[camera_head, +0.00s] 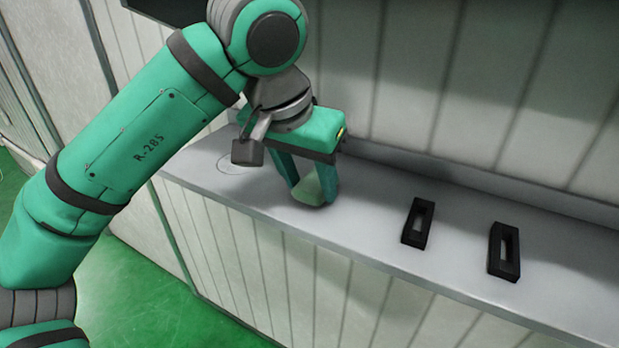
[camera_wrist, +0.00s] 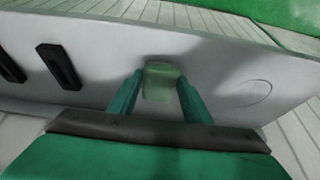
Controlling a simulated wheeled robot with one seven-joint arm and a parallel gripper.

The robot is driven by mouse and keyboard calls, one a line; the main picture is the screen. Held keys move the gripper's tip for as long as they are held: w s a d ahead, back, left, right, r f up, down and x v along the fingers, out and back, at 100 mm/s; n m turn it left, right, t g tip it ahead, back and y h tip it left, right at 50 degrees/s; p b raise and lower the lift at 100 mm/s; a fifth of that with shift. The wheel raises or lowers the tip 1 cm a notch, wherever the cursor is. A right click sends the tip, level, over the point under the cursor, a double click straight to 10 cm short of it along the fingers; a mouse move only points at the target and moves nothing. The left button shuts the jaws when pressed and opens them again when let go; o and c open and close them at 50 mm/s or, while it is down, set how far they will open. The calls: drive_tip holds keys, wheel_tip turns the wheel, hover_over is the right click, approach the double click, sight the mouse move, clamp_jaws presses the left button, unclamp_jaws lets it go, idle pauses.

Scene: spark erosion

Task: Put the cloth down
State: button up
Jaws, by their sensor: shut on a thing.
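The cloth (camera_head: 307,190) is a small pale green piece between the fingertips of my gripper (camera_head: 312,186). In the wrist view the cloth (camera_wrist: 161,83) sits between the two green fingers of my gripper (camera_wrist: 160,88), which are shut on it. My gripper points down at the grey ledge, close above or at its surface. I cannot tell whether the cloth touches the ledge. Part of the cloth is hidden by the fingers in the head view.
The grey ledge (camera_head: 365,220) runs along a panelled wall (camera_head: 480,90). Two black slotted blocks, one nearer (camera_head: 418,222) and one farther right (camera_head: 504,251), stand on it. A faint circle (camera_head: 232,164) marks the ledge at left. The ledge around the gripper is clear.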

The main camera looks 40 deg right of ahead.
drive_tip(key=o, duration=1.1)
drive_tip(key=shift+o, duration=0.2)
drive_tip(key=v, duration=1.2)
drive_tip(key=shift+d+r, duration=0.1)
